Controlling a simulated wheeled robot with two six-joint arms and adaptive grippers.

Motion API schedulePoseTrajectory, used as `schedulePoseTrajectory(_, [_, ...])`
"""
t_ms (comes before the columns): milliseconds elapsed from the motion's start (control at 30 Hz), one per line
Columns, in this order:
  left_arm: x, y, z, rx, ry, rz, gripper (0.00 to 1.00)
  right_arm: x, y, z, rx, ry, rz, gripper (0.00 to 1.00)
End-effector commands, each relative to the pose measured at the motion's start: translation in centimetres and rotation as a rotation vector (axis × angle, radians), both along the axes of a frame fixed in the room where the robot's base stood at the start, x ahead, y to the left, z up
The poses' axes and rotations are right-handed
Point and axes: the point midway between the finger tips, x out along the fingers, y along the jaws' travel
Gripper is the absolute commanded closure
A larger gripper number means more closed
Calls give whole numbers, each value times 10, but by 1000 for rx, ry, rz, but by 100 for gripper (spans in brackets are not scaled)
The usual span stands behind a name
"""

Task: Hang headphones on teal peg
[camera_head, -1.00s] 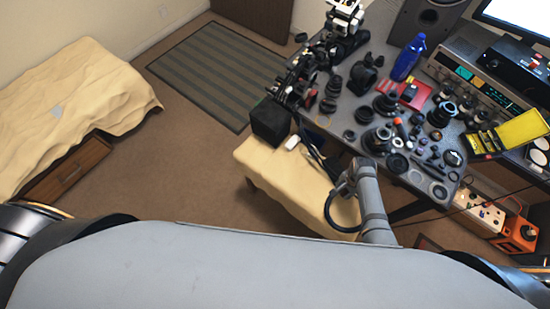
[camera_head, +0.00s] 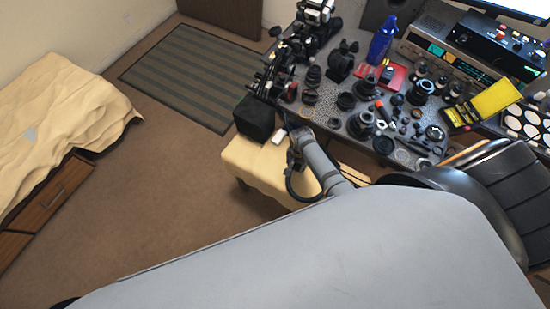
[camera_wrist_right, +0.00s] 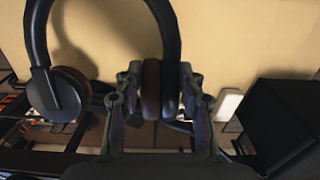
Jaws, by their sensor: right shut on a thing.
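The headphones (camera_wrist_right: 57,92), dark with brown ear cushions, hang in the right wrist view with the headband arching up out of the top edge. My right gripper (camera_wrist_right: 159,88) is shut on the right-hand ear cup, one finger on each side of it. The other ear cup hangs free at the left. I cannot make out a teal peg. My left gripper is not in view.
A cream-covered bench (camera_head: 243,165) lies under my right arm, with a black box (camera_head: 254,118) and a small white object (camera_head: 280,136) by its far edge. The table (camera_head: 318,108) is crowded with lens parts. A blue bottle (camera_head: 381,42) stands farther back. Open carpet lies left.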

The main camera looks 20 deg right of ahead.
Motion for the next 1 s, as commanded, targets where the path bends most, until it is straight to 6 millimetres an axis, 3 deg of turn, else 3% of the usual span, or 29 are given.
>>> schedulePoseTrajectory(33, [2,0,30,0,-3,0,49,1,0,30,-1,-2,0,100])
schedulePoseTrajectory(200, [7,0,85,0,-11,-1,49,1,0,84,0,-1,0,100])
schedulePoseTrajectory(333, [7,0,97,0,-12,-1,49,0,0,96,-1,-1,0,100])
schedulePoseTrajectory(567, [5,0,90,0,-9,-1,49,1,0,90,0,-1,0,100])
schedulePoseTrajectory(667, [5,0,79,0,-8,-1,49,6,5,82,2,-3,0,100])
schedulePoseTrajectory(1000, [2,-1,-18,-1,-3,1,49,63,53,40,3,-5,1,100])
